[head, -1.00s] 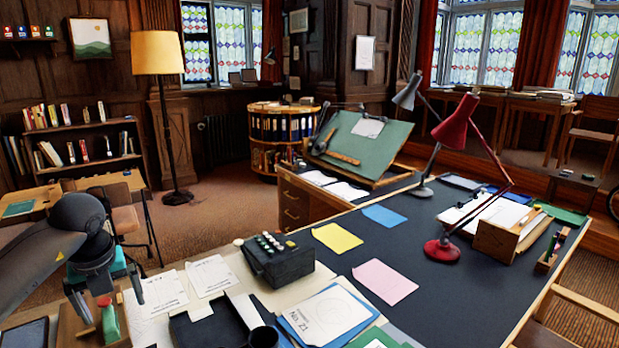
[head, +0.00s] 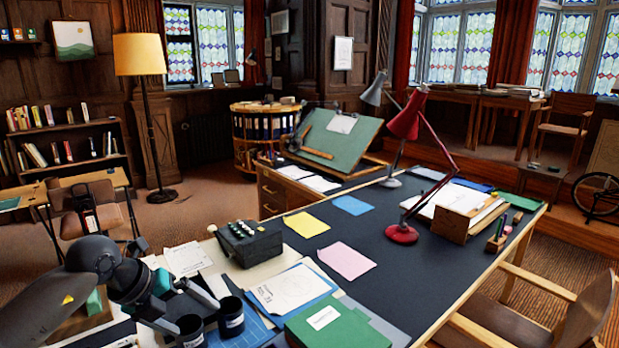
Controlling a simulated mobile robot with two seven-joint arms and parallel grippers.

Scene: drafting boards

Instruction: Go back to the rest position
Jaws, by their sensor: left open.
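My left gripper (head: 187,310) is at the lower left, low over the near end of the desk. Its two fingers are apart, and I see nothing held between them. The fingertips are close to two dark mugs, a nearer one (head: 190,333) and one to its right (head: 231,318). I cannot tell whether they touch the nearer mug. My right gripper is not in view.
The dark desk top (head: 370,235) bears a black button box (head: 249,243), a green folder (head: 338,322), loose papers and a red lamp (head: 402,234). A wooden chair (head: 560,310) stands at the right. The desk's middle is mostly clear.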

